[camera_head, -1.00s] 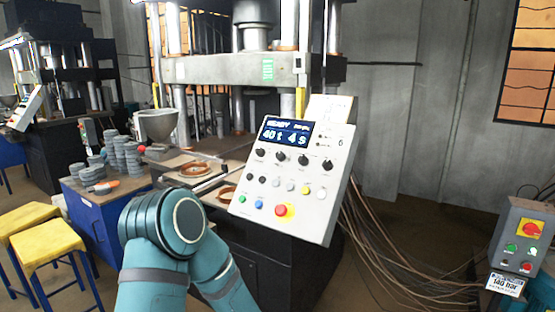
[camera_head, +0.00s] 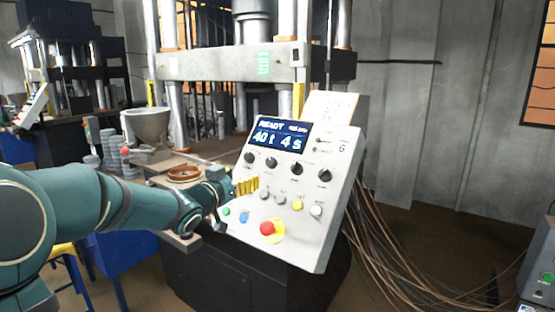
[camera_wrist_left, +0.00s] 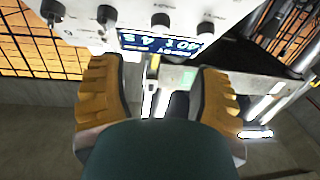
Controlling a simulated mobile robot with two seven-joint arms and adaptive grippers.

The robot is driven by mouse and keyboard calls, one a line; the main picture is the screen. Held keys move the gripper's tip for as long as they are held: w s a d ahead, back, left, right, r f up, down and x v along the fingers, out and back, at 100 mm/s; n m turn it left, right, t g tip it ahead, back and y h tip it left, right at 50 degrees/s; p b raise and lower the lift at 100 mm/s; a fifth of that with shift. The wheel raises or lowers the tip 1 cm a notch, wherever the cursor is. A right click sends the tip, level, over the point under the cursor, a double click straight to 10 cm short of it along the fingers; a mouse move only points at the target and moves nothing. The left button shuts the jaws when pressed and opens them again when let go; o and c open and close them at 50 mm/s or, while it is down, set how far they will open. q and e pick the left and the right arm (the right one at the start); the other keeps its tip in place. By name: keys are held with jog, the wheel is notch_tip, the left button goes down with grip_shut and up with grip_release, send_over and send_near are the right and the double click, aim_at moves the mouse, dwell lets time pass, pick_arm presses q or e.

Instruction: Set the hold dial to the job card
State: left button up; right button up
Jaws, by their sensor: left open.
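The white control panel (camera_head: 290,205) stands tilted at the press. Its display (camera_head: 281,135) reads READY, 40 t, 4 s. Below it is a row of several black dials, including one in the middle (camera_head: 296,168) and one at the right end (camera_head: 325,175); I cannot read which is the hold dial. A pale card (camera_head: 330,106), perhaps the job card, stands behind the panel's top edge, its writing too small to read. My left gripper (camera_head: 247,185) is open in front of the panel's left side, below the left dials. In the left wrist view its yellow fingers (camera_wrist_left: 158,95) are apart and empty, with dials (camera_wrist_left: 160,21) and display (camera_wrist_left: 165,43) beyond.
Buttons and a red emergency stop (camera_head: 268,228) sit low on the panel, near my gripper. A brown disc (camera_head: 184,173) lies on the press table to the left, with a grey funnel (camera_head: 150,124) behind. Cables (camera_head: 385,240) hang at the right.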

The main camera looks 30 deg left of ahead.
aim_at(270, 161)
pick_arm(q)
jog(key=w, duration=1.3)
jog(key=shift+w, duration=0.25)
grip_shut()
